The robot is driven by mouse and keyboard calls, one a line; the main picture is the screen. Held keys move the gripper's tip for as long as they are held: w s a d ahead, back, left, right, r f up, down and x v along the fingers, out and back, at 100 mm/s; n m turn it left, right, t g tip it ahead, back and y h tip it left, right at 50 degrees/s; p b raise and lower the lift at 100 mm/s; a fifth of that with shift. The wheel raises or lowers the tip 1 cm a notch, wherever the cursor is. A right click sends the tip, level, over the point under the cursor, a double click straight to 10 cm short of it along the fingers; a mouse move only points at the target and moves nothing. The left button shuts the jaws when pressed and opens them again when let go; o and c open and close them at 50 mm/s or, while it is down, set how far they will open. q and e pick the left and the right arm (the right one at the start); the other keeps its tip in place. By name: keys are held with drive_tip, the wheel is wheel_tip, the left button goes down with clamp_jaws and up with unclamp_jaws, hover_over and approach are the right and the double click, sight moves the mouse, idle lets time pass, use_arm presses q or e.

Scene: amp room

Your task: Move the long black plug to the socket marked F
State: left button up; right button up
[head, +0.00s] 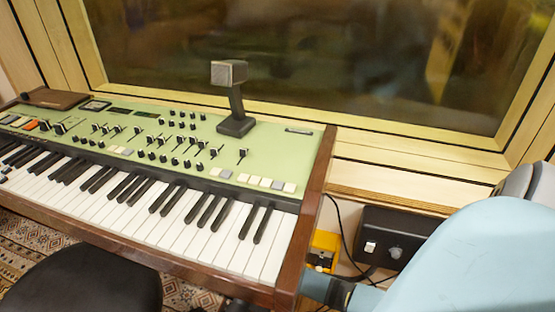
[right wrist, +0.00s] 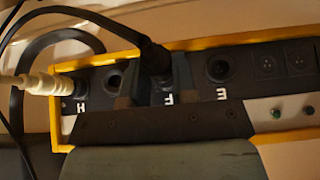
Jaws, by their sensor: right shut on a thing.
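In the right wrist view, a yellow-edged socket panel (right wrist: 288,33) runs across the picture, its letters upside down. My right gripper (right wrist: 153,80) is shut on the black plug (right wrist: 156,57), with a finger on each side. The plug stands at the socket whose mark looks like F (right wrist: 168,98). The fingers partly hide the plug's lower end, and I cannot tell how deep it sits. An empty round socket (right wrist: 114,78) is left of it. The empty socket marked E (right wrist: 219,67) is right of it. My left gripper is not in view.
A pale plug (right wrist: 35,84) is in the socket marked H at the panel's left end. Black cables (right wrist: 75,13) loop above the panel. In the head view, a yellow box (head: 323,248) and a black box (head: 388,238) are between the green keyboard (head: 270,147) and my right arm.

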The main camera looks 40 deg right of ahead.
drive_tip(key=shift+w+d, duration=0.25)
drive_tip(key=shift+d, duration=0.25)
idle(0.9)
drive_tip(key=o, duration=1)
drive_tip(key=shift+o, duration=0.2)
